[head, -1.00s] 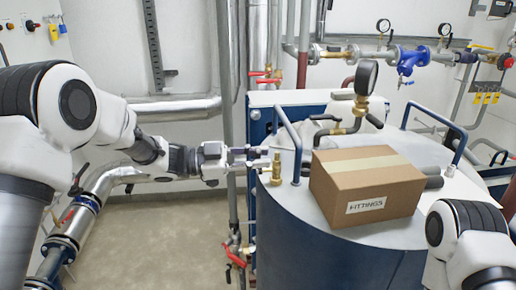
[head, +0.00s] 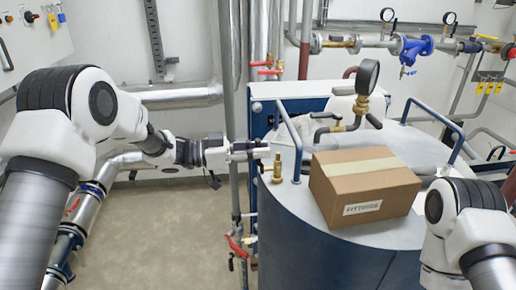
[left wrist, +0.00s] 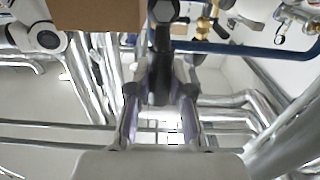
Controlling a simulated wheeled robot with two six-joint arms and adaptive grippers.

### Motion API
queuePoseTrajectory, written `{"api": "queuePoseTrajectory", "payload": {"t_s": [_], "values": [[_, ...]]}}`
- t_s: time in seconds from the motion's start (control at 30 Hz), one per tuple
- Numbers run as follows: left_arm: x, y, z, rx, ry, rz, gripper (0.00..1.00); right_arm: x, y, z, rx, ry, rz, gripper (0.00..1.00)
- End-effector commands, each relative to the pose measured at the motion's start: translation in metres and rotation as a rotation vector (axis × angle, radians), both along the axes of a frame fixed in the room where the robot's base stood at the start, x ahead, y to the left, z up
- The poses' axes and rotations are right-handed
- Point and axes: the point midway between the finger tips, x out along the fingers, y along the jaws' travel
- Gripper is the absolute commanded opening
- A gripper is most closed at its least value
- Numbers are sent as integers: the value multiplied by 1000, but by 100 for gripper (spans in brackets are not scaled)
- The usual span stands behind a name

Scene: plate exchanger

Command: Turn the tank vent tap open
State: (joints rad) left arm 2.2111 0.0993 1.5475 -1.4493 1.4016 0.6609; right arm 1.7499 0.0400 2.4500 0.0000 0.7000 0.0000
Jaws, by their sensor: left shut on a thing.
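The tank vent tap (head: 277,168) is a small upright brass fitting near the left edge of the tank top (head: 315,213) in the head view. My left gripper (head: 258,150) comes in from the left, level with the tap's upper part. In the left wrist view a dark bar with a rounded end, which looks like the tap's handle (left wrist: 163,42), runs between the fingers of my left gripper (left wrist: 163,85), which is shut on it. The exact contact and the handle's angle are hard to tell in the head view. My right gripper is out of view.
A cardboard box (head: 365,188) labelled fittings lies on the tank, right of the tap. A blue rail (head: 289,140) stands close behind the tap. A pressure gauge (head: 367,77) rises further back. Pipes and red-handled valves (head: 236,247) run left of the tank.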

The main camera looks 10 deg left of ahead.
Motion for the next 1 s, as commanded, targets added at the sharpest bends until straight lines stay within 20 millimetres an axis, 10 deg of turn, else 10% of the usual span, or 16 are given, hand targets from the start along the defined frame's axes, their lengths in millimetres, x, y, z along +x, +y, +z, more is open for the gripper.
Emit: {"api": "queuePoseTrajectory", "payload": {"t_s": [0.23, 0.27, 0.33, 0.7, 1.0], "values": [[1, 1, 3, -5, -1, 3, 0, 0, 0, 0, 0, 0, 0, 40], [1, 1, 3, -5, -1, 3, 30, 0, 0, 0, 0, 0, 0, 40], [1, 1, 3, -4, -2, 3, 47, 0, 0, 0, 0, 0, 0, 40], [-1, 7, 2, -3, -1, 4, 47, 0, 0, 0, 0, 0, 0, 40], [-19, 73, 2, -7, -2, 7, 47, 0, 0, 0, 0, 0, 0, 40]]}}
